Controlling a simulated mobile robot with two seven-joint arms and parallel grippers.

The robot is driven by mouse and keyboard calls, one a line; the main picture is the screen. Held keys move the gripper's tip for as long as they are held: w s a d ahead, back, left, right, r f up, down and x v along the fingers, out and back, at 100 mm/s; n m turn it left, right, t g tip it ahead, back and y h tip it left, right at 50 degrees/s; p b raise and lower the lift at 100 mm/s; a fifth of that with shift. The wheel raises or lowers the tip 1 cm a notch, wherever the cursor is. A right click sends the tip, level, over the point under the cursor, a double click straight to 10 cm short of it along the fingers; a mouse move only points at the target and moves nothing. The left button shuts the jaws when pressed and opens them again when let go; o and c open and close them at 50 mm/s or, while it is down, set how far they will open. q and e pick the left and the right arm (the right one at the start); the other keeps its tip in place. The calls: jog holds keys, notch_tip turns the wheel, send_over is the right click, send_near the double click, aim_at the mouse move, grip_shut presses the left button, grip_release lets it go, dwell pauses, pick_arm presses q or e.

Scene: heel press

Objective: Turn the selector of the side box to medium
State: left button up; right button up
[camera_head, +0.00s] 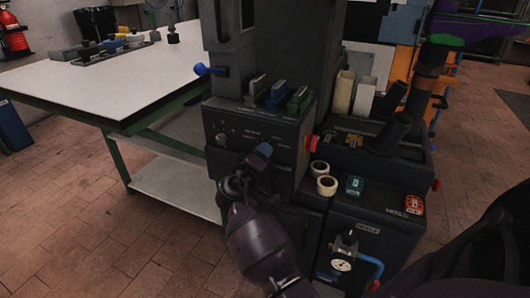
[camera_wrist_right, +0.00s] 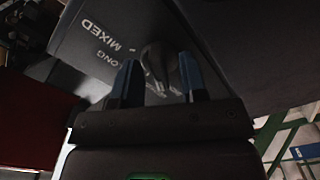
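The dark side box (camera_head: 235,117) has a front panel with small pale labels, too small to read in the head view. The right gripper (camera_head: 262,152) hides part of the panel in the head view. The selector's setting cannot be read. My left gripper is not in view.
A small round knob (camera_head: 222,139) is on the panel, left of the gripper. Tape rolls (camera_head: 326,185) and a red button (camera_head: 312,143) are to the right. A white table (camera_head: 100,85) stands left.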

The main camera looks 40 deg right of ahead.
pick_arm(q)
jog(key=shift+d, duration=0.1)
pick_arm(e)
grip_shut()
dwell(0.3)
pick_arm(q)
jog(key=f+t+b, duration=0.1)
jog(key=b, duration=0.4)
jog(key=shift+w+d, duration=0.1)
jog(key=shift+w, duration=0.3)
pick_arm(e)
jog(key=m, duration=0.7)
jog(key=shift+f+m, duration=0.1)
jog(key=shift+m, duration=0.3)
pick_arm(q)
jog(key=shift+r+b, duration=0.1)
jog(key=shift+b, duration=0.2)
